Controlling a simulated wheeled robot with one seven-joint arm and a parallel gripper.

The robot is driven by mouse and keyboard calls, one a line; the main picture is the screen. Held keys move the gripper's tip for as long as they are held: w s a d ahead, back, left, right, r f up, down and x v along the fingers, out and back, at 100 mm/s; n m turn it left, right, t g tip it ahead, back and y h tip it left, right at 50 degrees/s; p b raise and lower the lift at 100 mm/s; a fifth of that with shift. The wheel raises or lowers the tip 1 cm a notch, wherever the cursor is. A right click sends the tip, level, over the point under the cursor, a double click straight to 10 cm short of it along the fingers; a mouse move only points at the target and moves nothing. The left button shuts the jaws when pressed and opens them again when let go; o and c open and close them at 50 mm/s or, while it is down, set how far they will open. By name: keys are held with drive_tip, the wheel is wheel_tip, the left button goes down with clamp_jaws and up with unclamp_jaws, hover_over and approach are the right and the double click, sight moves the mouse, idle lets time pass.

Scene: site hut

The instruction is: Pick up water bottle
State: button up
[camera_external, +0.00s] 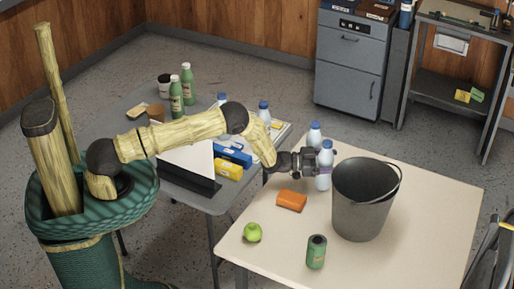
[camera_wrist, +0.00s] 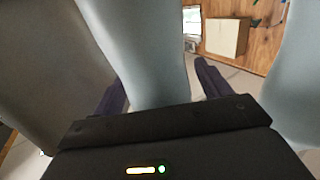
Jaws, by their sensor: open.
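Two white water bottles with blue caps stand close together on the beige table. The front bottle (camera_external: 323,181) is beside the bucket and the rear bottle (camera_external: 314,137) is just behind it. My gripper (camera_external: 310,162) is level with them, with its fingers at the bottles. In the wrist view, my open gripper (camera_wrist: 162,92) has one pale bottle (camera_wrist: 138,45) between its fingers, closer to the left finger. A second pale bottle (camera_wrist: 295,85) stands outside the right finger. I cannot tell if a finger touches. The wrist view cuts off both bottles' caps.
A dark grey bucket (camera_external: 362,207) stands right of the bottles; it fills the left of the wrist view (camera_wrist: 45,70). An orange block (camera_external: 292,200), a green apple (camera_external: 252,232) and a green can (camera_external: 316,252) are on the beige table (camera_external: 430,225). A cluttered grey table is behind left.

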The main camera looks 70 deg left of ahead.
idle(0.3)
drive_tip(key=c, duration=1.4)
drive_tip(key=shift+r, duration=0.15)
wheel_tip(320, 180, up, 10)
drive_tip(key=shift+f+b, duration=0.1)
drive_tip(key=shift+b, duration=0.65)
